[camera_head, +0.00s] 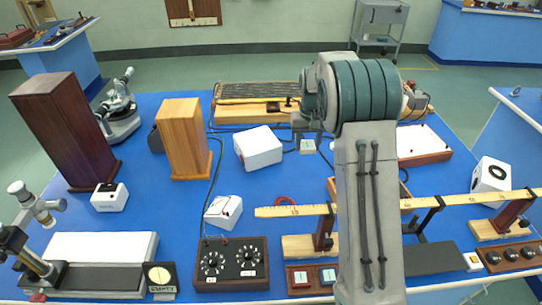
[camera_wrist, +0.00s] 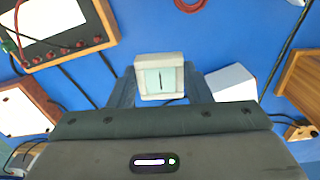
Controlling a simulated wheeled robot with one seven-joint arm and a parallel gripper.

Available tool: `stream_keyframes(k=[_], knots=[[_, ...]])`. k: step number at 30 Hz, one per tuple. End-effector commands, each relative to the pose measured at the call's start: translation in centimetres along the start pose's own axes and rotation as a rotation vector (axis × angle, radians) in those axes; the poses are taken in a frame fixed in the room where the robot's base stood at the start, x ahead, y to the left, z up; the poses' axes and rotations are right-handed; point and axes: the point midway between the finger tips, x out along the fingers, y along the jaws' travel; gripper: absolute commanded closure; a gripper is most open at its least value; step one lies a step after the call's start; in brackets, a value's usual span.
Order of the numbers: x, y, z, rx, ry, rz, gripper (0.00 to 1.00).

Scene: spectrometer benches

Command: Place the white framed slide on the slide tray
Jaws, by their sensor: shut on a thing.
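The white framed slide (camera_wrist: 159,65) is a small white square frame with a pale green window and a dark line in it. My gripper (camera_wrist: 160,88) is shut on it, one finger at each side. In the head view the slide (camera_head: 307,146) hangs above the blue bench, below my gripper (camera_head: 306,132), left of my arm. A dark brown holder (camera_head: 312,288) at the front edge of the bench carries two pale framed pieces and looks like the slide tray. My arm stands just right of it and may hide part of it. The tray does not show in the wrist view.
A wooden metre rule (camera_head: 285,211) on stands crosses the front right. A black dial box (camera_head: 231,265) stands left of the tray. White boxes (camera_head: 258,147) (camera_head: 223,211), a wooden block (camera_head: 184,138) and cables crowd the middle. A red loop (camera_wrist: 189,4) lies on the bench.

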Motion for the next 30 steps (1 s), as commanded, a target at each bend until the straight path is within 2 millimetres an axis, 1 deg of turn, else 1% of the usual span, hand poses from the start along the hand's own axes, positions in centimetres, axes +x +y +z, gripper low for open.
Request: stream_keyframes(k=[1,7,15,21,23,26,30], knots=[[1.0,0.0,0.0,0.000,0.000,0.000,0.78],[3.2,0.0,0.0,0.000,0.000,0.000,0.78],[7.3,0.0,0.0,0.000,0.000,0.000,0.78],[8.3,0.0,-0.1,0.000,0.000,0.000,0.78],[8.6,-0.2,-0.4,0.000,-0.001,0.000,0.78],[9.2,-0.6,-1.5,-0.001,-0.002,0.000,0.78],[10.5,-1.4,-3.7,-0.002,-0.002,0.001,0.78]])
